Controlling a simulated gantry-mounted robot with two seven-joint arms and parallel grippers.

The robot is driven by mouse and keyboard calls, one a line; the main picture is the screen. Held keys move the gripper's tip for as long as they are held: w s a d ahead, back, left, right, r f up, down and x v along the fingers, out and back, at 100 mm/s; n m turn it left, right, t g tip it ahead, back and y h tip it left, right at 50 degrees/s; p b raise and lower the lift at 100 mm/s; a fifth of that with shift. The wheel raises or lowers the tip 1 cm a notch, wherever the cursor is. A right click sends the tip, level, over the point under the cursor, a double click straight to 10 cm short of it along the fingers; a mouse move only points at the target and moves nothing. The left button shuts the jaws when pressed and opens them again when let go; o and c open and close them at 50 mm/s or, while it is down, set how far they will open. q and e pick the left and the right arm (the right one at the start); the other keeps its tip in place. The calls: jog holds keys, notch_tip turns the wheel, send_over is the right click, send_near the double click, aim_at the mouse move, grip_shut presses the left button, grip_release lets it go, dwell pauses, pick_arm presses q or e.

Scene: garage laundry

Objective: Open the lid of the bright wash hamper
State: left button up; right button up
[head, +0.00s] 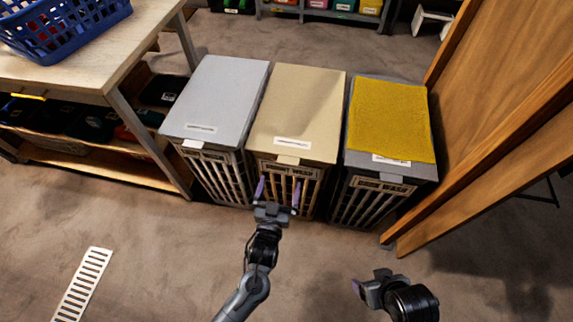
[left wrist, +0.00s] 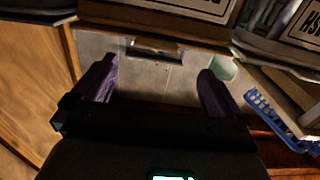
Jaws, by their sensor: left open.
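Three slatted hampers stand side by side in the head view. The left hamper (head: 228,92) has a grey lid, the middle hamper (head: 298,100) a cream lid, and the right hamper (head: 363,166) a yellow cover on its top. All lids lie flat and closed. A pale tab (head: 288,160) sticks out at the middle lid's front edge. My left gripper (head: 278,192) is open in front of the middle hamper, below this tab, with nothing visibly held. My right gripper (head: 368,287) is low at right, its opening unclear.
A wooden bench (head: 100,82) with a blue basket (head: 62,25) stands left of the hampers. A wooden door (head: 490,125) stands close on the right. A slotted floor grate (head: 82,285) lies at lower left. The floor before the hampers is clear.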

pick_arm(q)
jog(key=b+x, duration=0.3)
jog(key=x, duration=0.5)
jog(key=shift+d+f+b, duration=0.15)
jog(key=shift+d+b, duration=0.15)
jog(key=shift+b, duration=0.05)
pick_arm(e)
jog(key=f, duration=0.1)
jog(key=s+f, duration=0.1)
jog(key=f, duration=0.1)
jog(key=d+f, duration=0.1)
jog(key=shift+s+f, duration=0.25)
jog(key=shift+f, duration=0.15)
pick_arm(q)
jog(key=shift+w, duration=0.1)
pick_arm(e)
jog(key=shift+w+a, duration=0.1)
jog(key=shift+a, duration=0.05)
pick_arm(q)
jog(key=c, duration=1.4)
jog(key=shift+c, duration=0.5)
pick_arm(e)
jog(key=shift+r, duration=0.2)
